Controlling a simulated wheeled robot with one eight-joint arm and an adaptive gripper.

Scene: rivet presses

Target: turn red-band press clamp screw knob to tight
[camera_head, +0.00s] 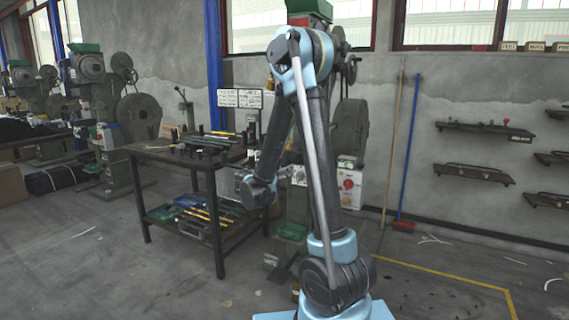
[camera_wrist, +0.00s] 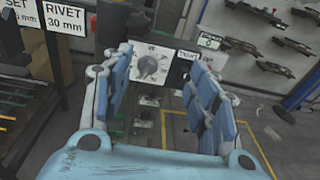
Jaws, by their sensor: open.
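In the wrist view a dark grey round knob (camera_wrist: 147,65) sits on a pale plate with markings around it. I cannot read its setting, and I see no red band to tell which press it belongs to. My gripper (camera_wrist: 158,58) is open, with its two blue-padded fingers apart. The knob shows between the fingers, beyond them; nothing is held. In the head view the nearest press (camera_head: 297,204) stands largely behind my arm, with a red knob (camera_head: 348,184) on its pale box. The fingers cannot be made out clearly there.
A dark workbench (camera_head: 182,152) with tools stands left of the press. A RIVET 30 mm sign (camera_wrist: 64,17) is at upper left in the wrist view. A blue broom (camera_head: 407,160) leans on the wall at right. The floor at front left is mostly clear.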

